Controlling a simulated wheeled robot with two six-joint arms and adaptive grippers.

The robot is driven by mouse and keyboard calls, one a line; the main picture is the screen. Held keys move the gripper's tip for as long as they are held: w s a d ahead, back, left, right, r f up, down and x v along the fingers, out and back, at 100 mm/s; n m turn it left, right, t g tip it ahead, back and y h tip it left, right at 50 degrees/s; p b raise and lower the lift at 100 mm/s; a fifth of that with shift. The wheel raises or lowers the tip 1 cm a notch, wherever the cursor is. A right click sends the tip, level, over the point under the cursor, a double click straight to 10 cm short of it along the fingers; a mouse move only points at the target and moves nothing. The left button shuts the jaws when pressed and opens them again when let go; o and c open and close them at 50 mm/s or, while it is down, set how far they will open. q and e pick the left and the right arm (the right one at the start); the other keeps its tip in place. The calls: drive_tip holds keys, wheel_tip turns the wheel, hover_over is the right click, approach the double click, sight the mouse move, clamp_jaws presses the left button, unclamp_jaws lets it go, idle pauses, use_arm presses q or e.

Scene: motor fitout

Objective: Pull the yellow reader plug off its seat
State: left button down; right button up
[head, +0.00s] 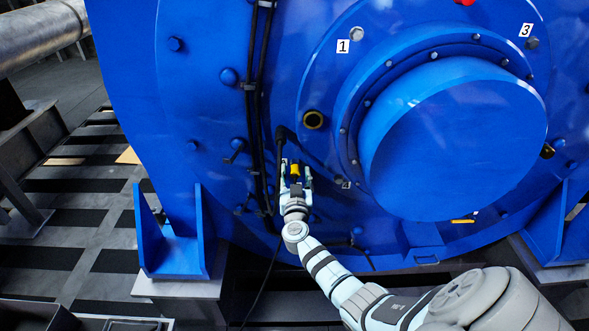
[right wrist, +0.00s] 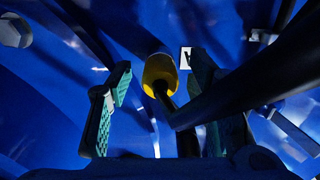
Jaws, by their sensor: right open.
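The yellow plug (head: 295,168) sits low on the blue motor face, left of the big round cover. In the right wrist view the yellow plug (right wrist: 158,72) stands on the blue surface, with a black cable running from it towards the camera. My right gripper (head: 295,174) is at the plug, its fingers apart. In the right wrist view one teal-padded finger is on each side of the plug, with gaps; I see no clear contact. The plug's seat is mostly hidden behind it. My left gripper is not in view.
Black cables (head: 256,90) run down the motor face left of my right gripper. The round blue cover (head: 450,140) bulges out to the right. A thick black cable (right wrist: 240,75) crosses the right wrist view's right side.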

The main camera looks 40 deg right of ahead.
sight(296, 175)
clamp_jaws()
idle(0.3)
drive_tip(key=shift+s+a, duration=0.1)
drive_tip(key=shift+s, duration=0.05)
drive_tip(key=shift+p+v, duration=1.15)
drive_tip(key=shift+v, duration=0.2)
drive_tip(key=shift+p+v, duration=0.85)
drive_tip(key=shift+v, duration=0.6)
